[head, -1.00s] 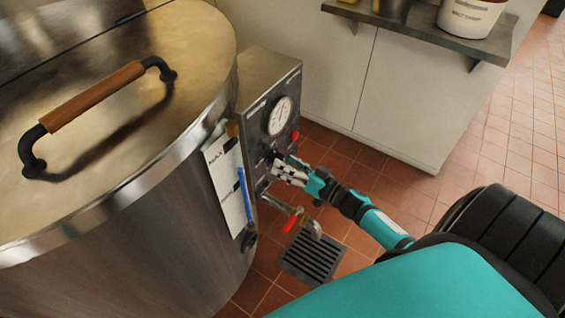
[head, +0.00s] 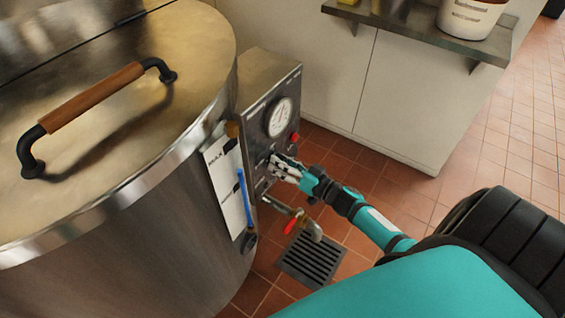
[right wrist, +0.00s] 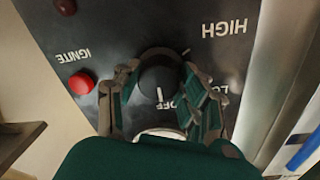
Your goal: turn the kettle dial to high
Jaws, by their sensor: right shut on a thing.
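The kettle (head: 140,215) is a large steel drum at the left of the head view. Its control box (head: 262,95) stands on its right side. The black dial (right wrist: 160,78) shows in the right wrist view, its white mark close to the word OFF; LOW is partly hidden, and HIGH (right wrist: 224,28) is printed at upper right. My right gripper (right wrist: 160,92) is shut on the dial, one finger on each side; in the head view it (head: 277,166) is at the box front. My left gripper is not in view.
A red IGNITE button (right wrist: 81,83) is left of the dial in the wrist view. A round gauge (head: 280,117) is above it on the box. A red-handled tap (head: 290,226) sits below, over a floor drain (head: 311,258). A shelf (head: 430,30) is at upper right.

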